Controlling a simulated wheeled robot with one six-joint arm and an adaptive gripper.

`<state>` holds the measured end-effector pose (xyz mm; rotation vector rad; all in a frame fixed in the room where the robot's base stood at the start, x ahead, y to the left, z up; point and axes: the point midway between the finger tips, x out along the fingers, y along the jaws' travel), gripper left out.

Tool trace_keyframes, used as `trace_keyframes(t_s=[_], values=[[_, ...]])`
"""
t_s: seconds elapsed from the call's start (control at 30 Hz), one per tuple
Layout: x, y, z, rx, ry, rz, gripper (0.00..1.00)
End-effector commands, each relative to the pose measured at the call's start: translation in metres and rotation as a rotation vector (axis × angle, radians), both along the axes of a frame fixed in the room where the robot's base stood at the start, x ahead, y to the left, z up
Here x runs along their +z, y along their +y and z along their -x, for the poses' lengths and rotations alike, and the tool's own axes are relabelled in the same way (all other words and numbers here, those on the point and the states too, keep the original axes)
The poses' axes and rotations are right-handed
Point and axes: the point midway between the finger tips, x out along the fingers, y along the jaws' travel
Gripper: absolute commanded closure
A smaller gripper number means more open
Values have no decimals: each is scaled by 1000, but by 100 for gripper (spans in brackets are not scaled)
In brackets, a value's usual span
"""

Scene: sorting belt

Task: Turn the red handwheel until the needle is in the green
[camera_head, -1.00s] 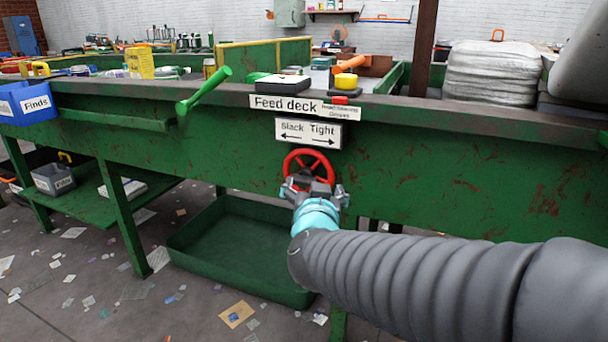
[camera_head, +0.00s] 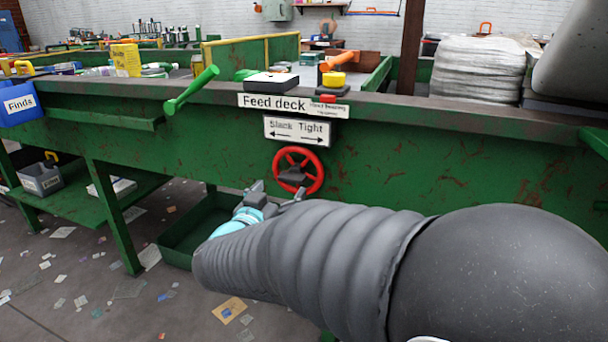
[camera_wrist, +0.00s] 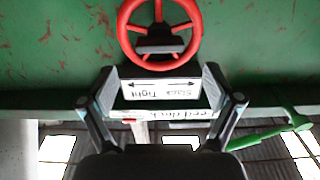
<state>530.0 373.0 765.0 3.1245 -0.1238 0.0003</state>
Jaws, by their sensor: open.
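The red handwheel (camera_head: 298,171) is mounted on the green front panel, below a white sign (camera_head: 297,131) reading "Slack Tight" with arrows. In the wrist view the red handwheel (camera_wrist: 160,33) shows upside down at the top, with a dark block across its hub. My gripper (camera_head: 277,193) is open and empty, just below and left of the wheel in the head view, apart from it. In the wrist view my gripper's two fingers (camera_wrist: 160,80) stand wide apart, with the sign between them. No gauge needle or green zone can be made out.
The feed deck edge (camera_head: 180,91) runs above the wheel. A green lever (camera_head: 191,90) sticks out at its left. A green tray (camera_head: 180,240) lies on the floor below, partly hidden by my arm. Litter is scattered on the floor.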

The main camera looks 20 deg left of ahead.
Motion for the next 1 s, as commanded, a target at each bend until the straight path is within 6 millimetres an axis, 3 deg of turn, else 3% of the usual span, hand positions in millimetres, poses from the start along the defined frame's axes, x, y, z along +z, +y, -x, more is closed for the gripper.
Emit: trace_keyframes(t_s=[0.2, 0.4, 0.83, 1.0], values=[[0, -4, -40, -3, 1, -1, 10], [0, -5, -63, -1, 1, -1, 10], [0, -6, -72, 1, 1, -1, 10], [0, -6, -72, 1, 1, -1, 50]])
